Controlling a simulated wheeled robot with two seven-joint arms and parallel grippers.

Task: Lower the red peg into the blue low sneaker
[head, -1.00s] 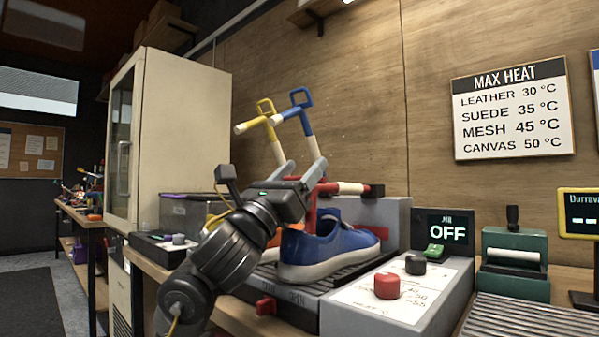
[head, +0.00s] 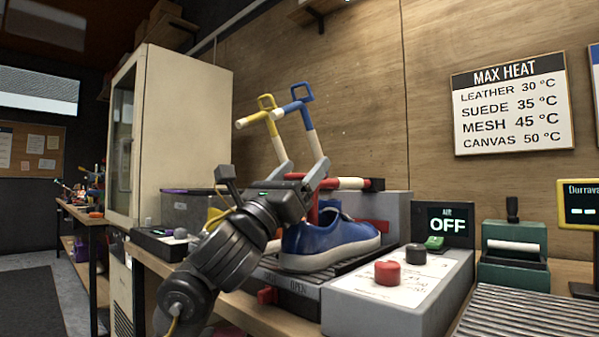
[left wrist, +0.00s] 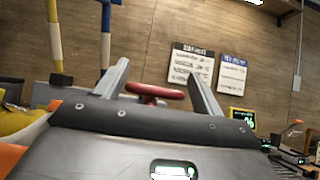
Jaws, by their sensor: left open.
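In the left wrist view a red handle loop (left wrist: 155,91) shows between the open fingers, apart from both as far as I can tell. My right gripper is out of view.
Raised yellow (head: 266,118) and blue (head: 293,108) arms stand behind the gripper. A control box (head: 395,290) with red and black knobs is at the right, below a display (head: 447,224) reading OFF. A pale cabinet (head: 180,130) stands at the left.

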